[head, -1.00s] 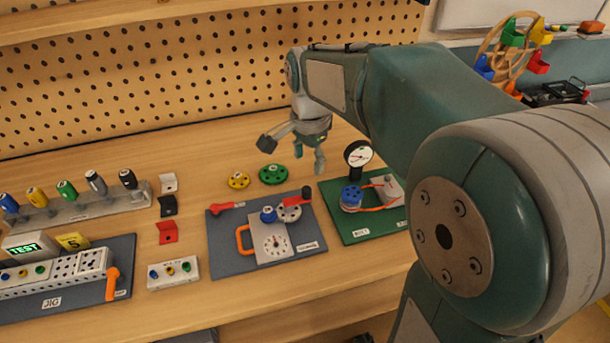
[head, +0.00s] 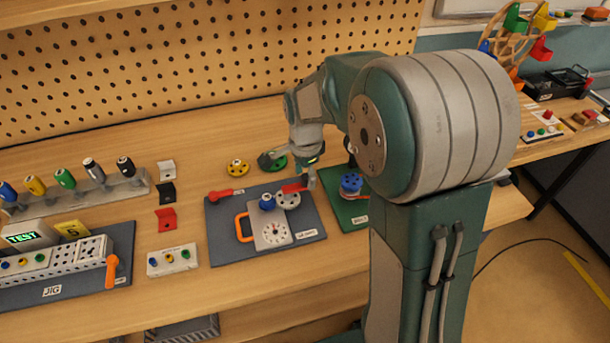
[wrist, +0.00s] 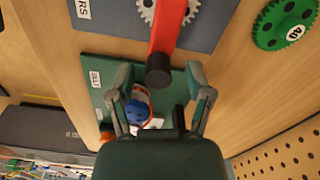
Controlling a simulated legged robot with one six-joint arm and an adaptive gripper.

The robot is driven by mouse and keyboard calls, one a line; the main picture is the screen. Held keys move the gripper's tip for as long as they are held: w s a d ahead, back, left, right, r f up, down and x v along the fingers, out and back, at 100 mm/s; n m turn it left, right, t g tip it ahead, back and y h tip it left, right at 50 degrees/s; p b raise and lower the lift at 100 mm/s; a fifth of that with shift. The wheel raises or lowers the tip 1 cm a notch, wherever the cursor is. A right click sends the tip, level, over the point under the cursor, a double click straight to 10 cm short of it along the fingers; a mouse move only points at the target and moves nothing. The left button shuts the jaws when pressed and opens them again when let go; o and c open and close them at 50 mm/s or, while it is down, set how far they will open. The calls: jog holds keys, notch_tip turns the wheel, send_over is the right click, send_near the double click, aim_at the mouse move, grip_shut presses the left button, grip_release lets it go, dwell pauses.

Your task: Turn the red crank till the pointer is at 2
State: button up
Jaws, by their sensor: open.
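The red crank (head: 293,188) with a black knob sits over a pale gear on the grey gear panel (head: 222,240). The white dial (head: 273,233) is on the same panel; its pointer is too small to read. My gripper (head: 291,170) is open and empty at the panel's back right, by the crank's outer end. In the wrist view the crank (wrist: 168,30) comes down from the top edge, and its black knob (wrist: 158,77) shows between my spread fingertips (wrist: 160,82). I cannot tell whether they touch it.
The green board (head: 345,215) with a blue spool (head: 351,185) stands close on the right. A yellow gear (head: 237,168) and a green gear (head: 275,163) lie behind the panel. Bare wood is in front.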

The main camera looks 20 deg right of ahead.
jog(key=shift+f, duration=0.2)
grip_shut()
dwell(0.3)
jog(key=n, duration=0.1)
jog(key=w+n, duration=0.1)
jog(key=n, duration=0.2)
jog(key=shift+w+a+n, duration=0.2)
jog(key=shift+w+n, duration=0.1)
jog(key=shift+w, duration=0.05)
jog(key=shift+w+a+n, duration=0.2)
jog(key=shift+w+n, duration=0.05)
jog(key=shift+n, duration=0.55)
jog(key=shift+w+a+n, duration=0.15)
jog(key=shift+w+n, duration=0.15)
jog(key=shift+n, duration=0.5)
jog(key=shift+w+a+n, duration=0.2)
jog(key=shift+w+n, duration=0.05)
jog(key=shift+n, duration=0.55)
